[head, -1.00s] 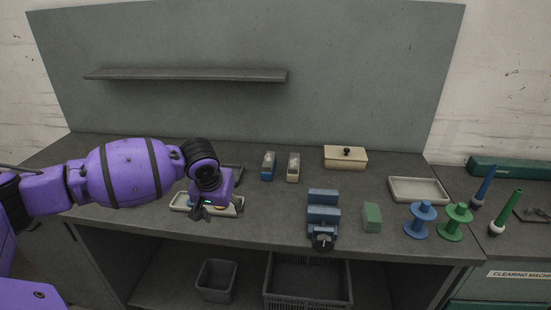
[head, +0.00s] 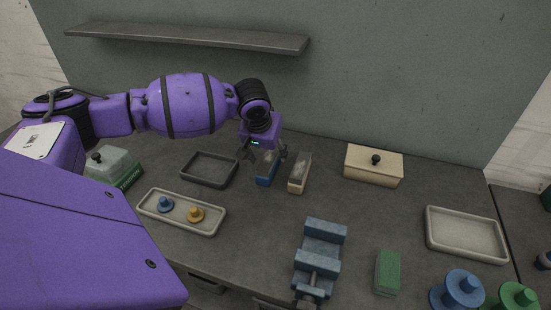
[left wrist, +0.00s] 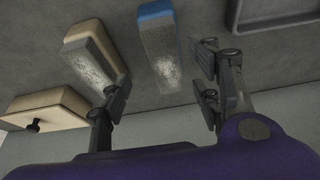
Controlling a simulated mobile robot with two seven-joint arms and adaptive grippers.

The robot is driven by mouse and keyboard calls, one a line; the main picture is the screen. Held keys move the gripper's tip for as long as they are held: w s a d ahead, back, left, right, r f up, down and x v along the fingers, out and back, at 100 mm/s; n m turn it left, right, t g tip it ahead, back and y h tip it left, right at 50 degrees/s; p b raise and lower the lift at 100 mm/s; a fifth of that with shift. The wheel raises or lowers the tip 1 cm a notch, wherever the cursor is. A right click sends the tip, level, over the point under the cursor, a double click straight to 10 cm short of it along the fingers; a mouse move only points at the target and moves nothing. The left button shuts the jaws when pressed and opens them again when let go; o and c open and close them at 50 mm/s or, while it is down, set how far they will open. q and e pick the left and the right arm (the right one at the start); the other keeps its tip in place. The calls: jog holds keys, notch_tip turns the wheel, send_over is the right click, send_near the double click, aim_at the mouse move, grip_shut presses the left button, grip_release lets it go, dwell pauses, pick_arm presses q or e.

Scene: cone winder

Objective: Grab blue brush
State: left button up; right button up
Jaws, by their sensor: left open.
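The blue brush (head: 266,167) stands on the bench near the back wall, with a grey bristle face. It also shows in the left wrist view (left wrist: 156,22), between the two fingers and beyond their tips. My left gripper (head: 263,153) is open above and slightly behind the blue brush. In the left wrist view the left gripper (left wrist: 160,95) has its fingers spread wide, with nothing held. A similar cream brush (head: 299,172) stands just right of the blue one; in the wrist view it (left wrist: 97,50) lies close to the left finger. My right gripper is not in view.
A dark tray (head: 187,172) lies left of the brushes. A lidded cream box (head: 373,167) stands to the right. A pale tray (head: 152,208) with blue and yellow knobbed pieces and a blue vise (head: 318,258) are in front. The wall rises close behind.

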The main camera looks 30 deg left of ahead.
aim_at(268, 159)
pick_arm(q)
jog(key=shift+a+f, duration=0.15)
jog(key=shift+f, duration=0.75)
jog(key=x, duration=0.3)
jog(key=shift+w+a+f, duration=0.25)
jog(key=shift+w+f, duration=0.25)
jog(key=shift+f, duration=0.15)
jog(key=shift+a, duration=0.1)
jog(key=c, duration=1.3)
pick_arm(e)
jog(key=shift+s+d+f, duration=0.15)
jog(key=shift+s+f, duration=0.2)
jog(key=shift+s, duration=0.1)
